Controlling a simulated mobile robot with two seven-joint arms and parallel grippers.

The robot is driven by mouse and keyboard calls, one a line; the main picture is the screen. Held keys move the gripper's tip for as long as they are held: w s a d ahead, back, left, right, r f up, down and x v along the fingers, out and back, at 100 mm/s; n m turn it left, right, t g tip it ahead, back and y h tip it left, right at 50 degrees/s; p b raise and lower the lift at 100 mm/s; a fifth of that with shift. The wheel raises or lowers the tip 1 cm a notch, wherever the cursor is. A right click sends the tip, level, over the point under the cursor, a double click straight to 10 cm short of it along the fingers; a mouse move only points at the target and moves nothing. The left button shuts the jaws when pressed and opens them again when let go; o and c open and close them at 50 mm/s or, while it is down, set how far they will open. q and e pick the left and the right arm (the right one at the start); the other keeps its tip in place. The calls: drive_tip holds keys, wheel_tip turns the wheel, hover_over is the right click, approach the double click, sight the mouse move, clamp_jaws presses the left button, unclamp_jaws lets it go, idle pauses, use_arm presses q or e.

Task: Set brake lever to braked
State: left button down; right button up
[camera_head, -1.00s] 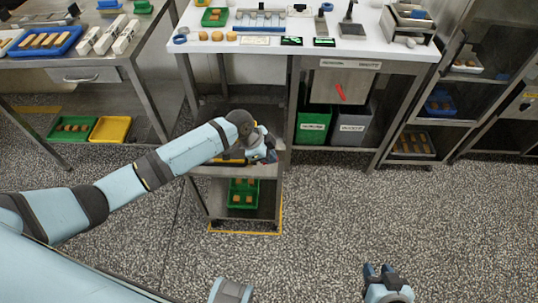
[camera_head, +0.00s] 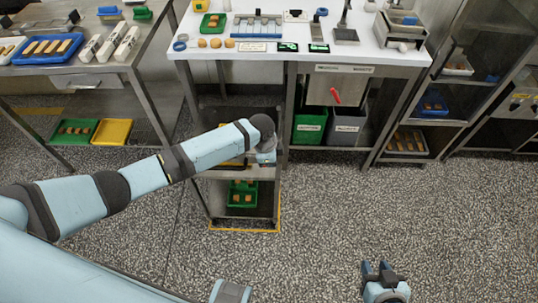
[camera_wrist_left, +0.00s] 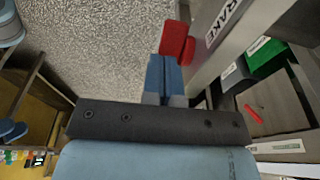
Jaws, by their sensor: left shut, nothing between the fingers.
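In the left wrist view, the red brake lever (camera_wrist_left: 178,42) stands out beside a metal rail marked "BRAKE" (camera_wrist_left: 226,22). My left gripper (camera_wrist_left: 163,62) is shut and empty, its blue fingertips right at the lever's near end. I cannot tell whether they touch it. In the head view my left gripper (camera_head: 266,158) is at the right side of the small steel cart (camera_head: 246,172). The lever cannot be made out there. My right gripper (camera_head: 376,267) is open and empty over the floor at the lower right.
The cart stands within yellow floor lines (camera_head: 244,230) and holds a green tray (camera_head: 243,199). A white worktable (camera_head: 365,50) is behind, with a green bin (camera_head: 309,126), a grey bin (camera_head: 346,127) and another red handle (camera_head: 336,96) below. Floor to the right is clear.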

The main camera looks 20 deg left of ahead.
use_arm(q)
drive_tip(key=shift+w+d+r+g+y+p, duration=0.1)
drive_tip(key=shift+d+g+y+p, duration=0.1)
drive_tip(key=shift+y+p, duration=0.3)
drive_tip(key=shift+d+r+g+y+p, duration=0.1)
drive_tip(key=shift+d+y+p, duration=0.05)
drive_tip(key=shift+y+p, duration=0.3)
drive_tip(key=y, duration=0.1)
drive_tip(key=f+g+y+p, duration=0.1)
drive_tip(key=y, duration=0.1)
drive_tip(key=shift+w+d+p, duration=0.1)
drive_tip(key=shift+d+p, duration=0.2)
drive_tip(key=shift+d, duration=0.1)
drive_tip(key=shift+d+f+y, duration=0.1)
drive_tip(key=shift+f+y, duration=0.05)
drive_tip(key=shift+y, duration=0.1)
drive_tip(key=shift+f, duration=0.1)
drive_tip(key=shift+a+p, duration=0.2)
drive_tip(key=shift+p, duration=0.1)
